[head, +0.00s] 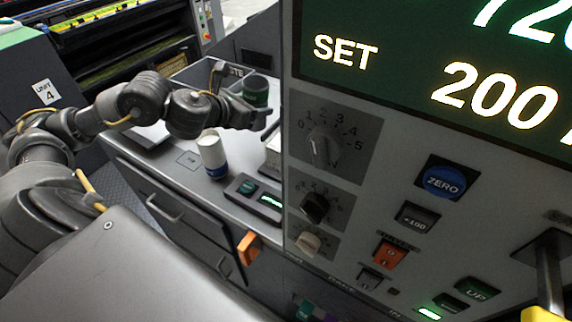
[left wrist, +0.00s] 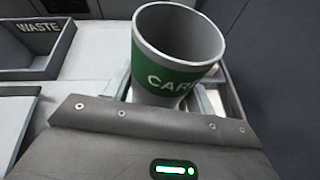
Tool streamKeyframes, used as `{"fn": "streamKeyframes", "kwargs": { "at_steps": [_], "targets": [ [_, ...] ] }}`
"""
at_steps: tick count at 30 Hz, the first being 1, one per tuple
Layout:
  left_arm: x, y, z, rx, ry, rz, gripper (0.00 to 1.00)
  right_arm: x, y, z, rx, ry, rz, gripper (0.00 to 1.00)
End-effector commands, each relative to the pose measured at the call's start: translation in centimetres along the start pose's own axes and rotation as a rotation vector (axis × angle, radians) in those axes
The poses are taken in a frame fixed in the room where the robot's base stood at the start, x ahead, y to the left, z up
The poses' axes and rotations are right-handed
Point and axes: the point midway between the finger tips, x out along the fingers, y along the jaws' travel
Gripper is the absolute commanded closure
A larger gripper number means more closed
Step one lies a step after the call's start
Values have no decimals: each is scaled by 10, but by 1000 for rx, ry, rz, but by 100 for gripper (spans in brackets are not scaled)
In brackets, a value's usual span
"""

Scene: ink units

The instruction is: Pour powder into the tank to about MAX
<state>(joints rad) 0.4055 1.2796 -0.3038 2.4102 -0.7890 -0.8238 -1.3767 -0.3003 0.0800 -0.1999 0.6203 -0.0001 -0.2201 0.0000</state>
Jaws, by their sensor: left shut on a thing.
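My left gripper (head: 250,108) is shut on a grey cup (head: 256,92) with a green band, above the far part of the grey counter (head: 178,178). In the left wrist view the cup (left wrist: 178,50) stands between the fingers, its mouth open and slightly tilted; the band reads "CAR", the rest hidden. Its visible inside is plain grey, and I cannot see powder in it. A white can with a blue base (head: 213,156) stands on the counter, nearer than the gripper. I cannot make out a tank or a MAX mark. My right gripper is not in view.
A tray marked WASTE (left wrist: 38,66) lies left of the cup in the left wrist view. A tall control panel (head: 400,150) with knobs and a display reading SET 200 blocks the right side.

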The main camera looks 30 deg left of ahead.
Motion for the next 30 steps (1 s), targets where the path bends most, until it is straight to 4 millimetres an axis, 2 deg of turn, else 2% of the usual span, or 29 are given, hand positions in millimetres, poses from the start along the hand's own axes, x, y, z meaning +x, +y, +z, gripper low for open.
{"fn": "streamKeyframes", "kwargs": {
  "at_steps": [6,16,25,30],
  "targets": [
    [-5,7,10,-107,-18,-43,70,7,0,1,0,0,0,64],
    [-6,8,12,-113,-20,-46,70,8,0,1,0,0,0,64],
    [-14,35,18,-110,-19,-43,70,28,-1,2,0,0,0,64],
    [-18,51,22,-110,-20,-42,70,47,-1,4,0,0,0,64]
  ]
}}
